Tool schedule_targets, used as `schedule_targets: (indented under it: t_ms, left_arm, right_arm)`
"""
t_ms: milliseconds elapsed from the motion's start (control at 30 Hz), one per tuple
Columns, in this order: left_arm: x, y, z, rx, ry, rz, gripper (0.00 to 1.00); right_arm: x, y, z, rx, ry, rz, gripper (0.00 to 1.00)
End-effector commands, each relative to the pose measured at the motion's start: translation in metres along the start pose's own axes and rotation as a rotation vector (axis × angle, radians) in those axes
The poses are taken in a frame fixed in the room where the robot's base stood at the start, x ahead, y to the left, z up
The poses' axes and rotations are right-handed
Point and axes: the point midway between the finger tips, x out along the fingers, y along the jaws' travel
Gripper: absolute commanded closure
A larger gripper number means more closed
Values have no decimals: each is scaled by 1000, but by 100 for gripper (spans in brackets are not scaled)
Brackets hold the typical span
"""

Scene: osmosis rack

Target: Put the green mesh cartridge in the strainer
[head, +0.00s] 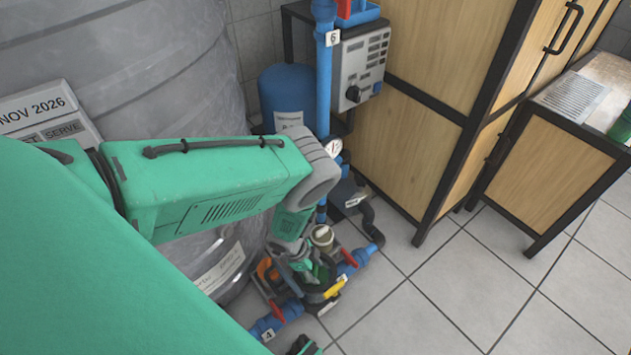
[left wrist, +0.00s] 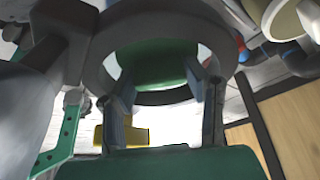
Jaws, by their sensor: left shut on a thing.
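My left gripper (head: 318,277) reaches down to the blue pipework on the floor and is shut on the green mesh cartridge. In the left wrist view the cartridge shows as a rounded green body (left wrist: 155,62) between the two dark fingers (left wrist: 165,98). A dark grey ring surrounds the green body in that view; I take it to be the strainer's rim (left wrist: 100,70). In the head view the strainer (head: 318,298) is small and partly hidden by the gripper, so I cannot tell how deep the cartridge sits.
Blue pipes with red (head: 349,258) and yellow (head: 335,288) handles crowd the gripper. A large grey tank (head: 160,60) stands at left, a blue vessel (head: 287,90) behind, and wooden cabinets (head: 430,50) at right. The tiled floor (head: 450,290) at right is clear.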

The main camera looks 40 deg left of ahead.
Motion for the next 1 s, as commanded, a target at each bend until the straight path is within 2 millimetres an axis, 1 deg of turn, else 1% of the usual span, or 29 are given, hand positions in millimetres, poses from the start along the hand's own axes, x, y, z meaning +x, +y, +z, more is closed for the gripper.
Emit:
schedule_targets:
  t_ms: [33, 100, 433, 467, 500, 800, 867, 967, 1000]
  left_arm:
    - [9, 0, 4, 0, 0, -1, 100]
    - [13, -1, 6, 0, 0, -1, 100]
    - [14, -1, 6, -1, 0, -1, 100]
    - [14, -1, 6, -1, -1, -1, 52]
    - [13, -1, 6, -1, -1, -1, 50]
    - [11, -1, 5, 0, 0, -1, 50]
    - [4, -1, 4, -1, -1, -1, 50]
    - [-13, -2, 4, -2, -1, -2, 50]
    - [-21, -1, 4, -2, -2, -2, 50]
  right_arm:
    - [7, 0, 0, 0, 0, 0, 17]
    - [8, 0, 1, 0, -1, 0, 17]
    - [9, 0, 0, 0, 0, 0, 17]
    - [8, 0, 0, 0, 0, 0, 17]
    - [8, 0, 0, 0, 0, 0, 17]
    - [5, 0, 0, 0, 0, 0, 17]
    - [2, 0, 0, 0, 0, 0, 17]
    - [-7, 0, 0, 0, 0, 0, 17]
    - [-12, 0, 0, 0, 0, 0, 17]
